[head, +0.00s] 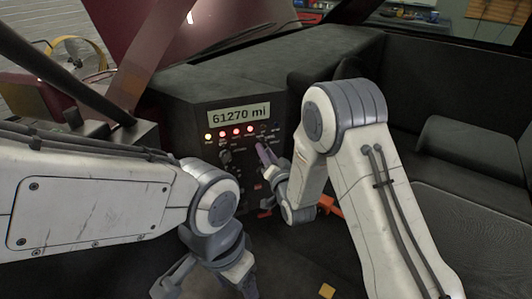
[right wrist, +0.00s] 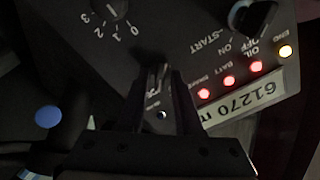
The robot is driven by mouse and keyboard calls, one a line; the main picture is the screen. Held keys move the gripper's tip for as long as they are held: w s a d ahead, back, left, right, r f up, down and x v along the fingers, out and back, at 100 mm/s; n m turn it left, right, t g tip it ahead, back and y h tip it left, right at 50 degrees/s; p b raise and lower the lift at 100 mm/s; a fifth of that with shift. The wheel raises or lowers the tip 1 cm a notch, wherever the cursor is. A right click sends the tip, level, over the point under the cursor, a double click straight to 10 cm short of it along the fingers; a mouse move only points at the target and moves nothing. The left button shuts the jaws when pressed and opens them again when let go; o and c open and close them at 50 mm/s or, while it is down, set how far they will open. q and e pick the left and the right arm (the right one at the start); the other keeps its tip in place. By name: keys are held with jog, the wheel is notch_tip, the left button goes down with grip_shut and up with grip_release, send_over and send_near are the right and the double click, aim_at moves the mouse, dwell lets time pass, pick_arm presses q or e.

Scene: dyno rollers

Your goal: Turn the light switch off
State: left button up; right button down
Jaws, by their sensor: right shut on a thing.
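The black dashboard panel (head: 205,115) stands in the middle of the head view. It has a lit 61270 mi display (head: 239,114) and a row of lit red and yellow lamps (head: 236,132). My right gripper (head: 266,155) is at the panel's right side, below the lamps. In the right wrist view, my right gripper (right wrist: 158,85) is shut at the panel face on a small control, apparently the light switch, mostly hidden between the fingers. Its label is only partly visible and I cannot read it. My left gripper (head: 208,280) hangs low, open and empty, apart from the panel.
A dial numbered 0 to 3 (right wrist: 110,12) and the START/ON/OFF knob (right wrist: 254,16) flank my right gripper in the right wrist view. A black seat (head: 470,165) is at the right. A small orange piece (head: 327,291) lies low in front. A dark bar crosses the upper left.

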jog(key=shift+s+a+n+b, duration=0.1)
jog(key=shift+a+n+b, duration=0.05)
jog(key=shift+n+b, duration=3.25)
jog(key=shift+n+p, duration=0.5)
jog(key=shift+n, duration=0.2)
jog(key=c, duration=0.9)
grip_release()
